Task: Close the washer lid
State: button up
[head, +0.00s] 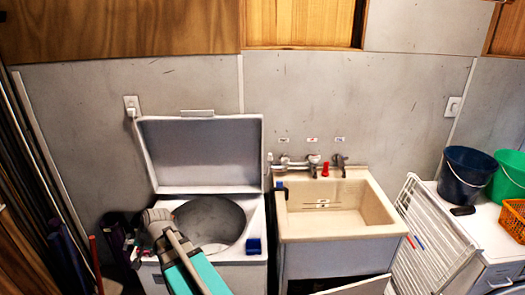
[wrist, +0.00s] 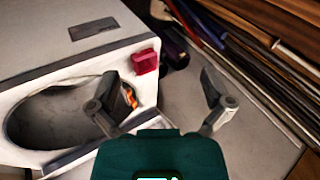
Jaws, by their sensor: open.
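The washer (head: 258,240) stands left of the sink in the head view. Its lid (head: 200,155) stands open and upright against the wall, with a pale handle (head: 197,113) on its top edge. The round drum opening (head: 212,220) is uncovered and shows at the left of the wrist view (wrist: 50,115). My arm crosses the washer's front left in the head view. In the wrist view, my gripper (wrist: 160,78) has its fingers spread apart with nothing between them, over the washer's edge and the floor. Whether a finger touches the washer, I cannot tell.
A beige sink (head: 335,222) stands right of the washer. A white rack (head: 430,240) leans beside it, near buckets (head: 465,172). A blue item (head: 253,246) sits on the washer's front right. Long poles (wrist: 240,65) and clutter lie close on the washer's left.

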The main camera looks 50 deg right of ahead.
jog(key=w+d+r+m+t+h, duration=0.2)
jog(key=d+r+m+t, duration=0.15)
jog(key=d+m, duration=0.45)
jog(key=w+d+r+m+t+h, duration=0.2)
jog(key=d+r+m, duration=0.2)
jog(key=d, duration=0.8)
jog(key=w+d+r+m+t+h, duration=0.1)
jog(key=w+d+r+m+t, duration=0.2)
jog(key=d+m, duration=0.45)
jog(key=s+d+r+m+g+h, duration=0.1)
jog(key=s+d+m+h, duration=0.3)
jog(key=d, duration=0.5)
jog(key=s+d+r+m+g+h, duration=0.1)
jog(key=s+d+m, duration=0.4)
jog(key=d, duration=0.5)
jog(key=s+d+r+m+g+h, duration=0.1)
jog(key=s+d+r+m+h, duration=0.2)
jog(key=d+m+h, duration=0.3)
jog(key=s+d+m, duration=0.1)
jog(key=d+m, duration=0.1)
jog(key=d, duration=0.2)
jog(key=shift+s+h, duration=0.3)
jog(key=shift+s, duration=0.1)
jog(key=shift+m, duration=0.25)
jog(key=x, duration=1)
jog(key=shift+w+a, duration=0.1)
grip_shut()
